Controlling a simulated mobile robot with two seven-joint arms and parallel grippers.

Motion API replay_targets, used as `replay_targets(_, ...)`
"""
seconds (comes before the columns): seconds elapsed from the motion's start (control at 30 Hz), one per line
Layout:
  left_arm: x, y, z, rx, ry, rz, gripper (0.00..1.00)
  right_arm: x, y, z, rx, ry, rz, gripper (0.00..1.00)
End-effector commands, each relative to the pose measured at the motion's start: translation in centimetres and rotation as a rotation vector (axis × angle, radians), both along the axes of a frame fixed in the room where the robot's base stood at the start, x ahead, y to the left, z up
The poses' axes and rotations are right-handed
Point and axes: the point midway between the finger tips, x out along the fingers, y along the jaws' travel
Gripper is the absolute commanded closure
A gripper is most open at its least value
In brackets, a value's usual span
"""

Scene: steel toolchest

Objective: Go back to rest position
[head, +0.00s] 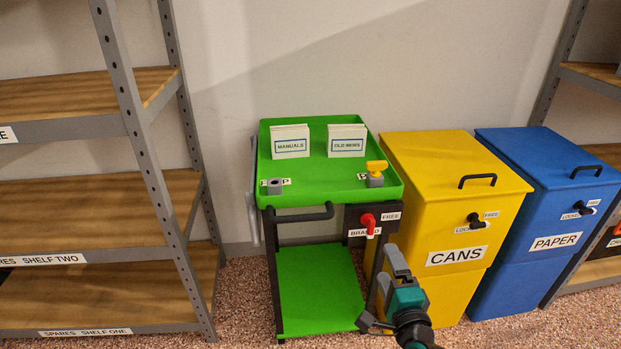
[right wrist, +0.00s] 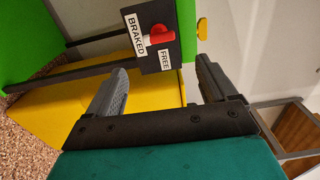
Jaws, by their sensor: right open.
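My right gripper (head: 385,284) is in front of the green cart (head: 318,281), low and close to its right side and to the yellow bin. In the right wrist view its two grey fingers (right wrist: 162,68) are apart, with nothing held between them. The red brake lever (head: 368,221) sits on a dark plate above the gripper, with BRAKED and FREE labels. The lever (right wrist: 160,33) shows beyond the fingertips in the right wrist view, apart from them. In the head view it hangs downward beside the end of the BRAKED label. My left gripper is out of view.
The yellow CANS bin (head: 455,226) and blue PAPER bin (head: 545,215) stand right of the cart. A metal shelf unit (head: 130,120) stands at the left. Two white holders, MANUALS (head: 290,144) and OLD NEWS (head: 347,143), stand on the cart's top tray. Speckled floor shows in front.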

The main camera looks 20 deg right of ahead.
Motion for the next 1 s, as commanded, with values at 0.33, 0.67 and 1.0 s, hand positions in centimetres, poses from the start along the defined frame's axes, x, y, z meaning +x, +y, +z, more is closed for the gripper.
replay_targets(0.33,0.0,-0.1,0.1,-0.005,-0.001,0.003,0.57,-2.4,8.1,-1.2,-0.49,0.207,0.303,0.15)
replay_targets(0.67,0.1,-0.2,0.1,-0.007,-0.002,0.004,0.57,-12.3,17.9,-3.9,-1.572,0.445,0.867,0.15)
replay_targets(1.0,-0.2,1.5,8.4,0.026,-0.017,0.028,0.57,-12.7,15.8,3.5,-1.579,0.489,0.832,0.15)
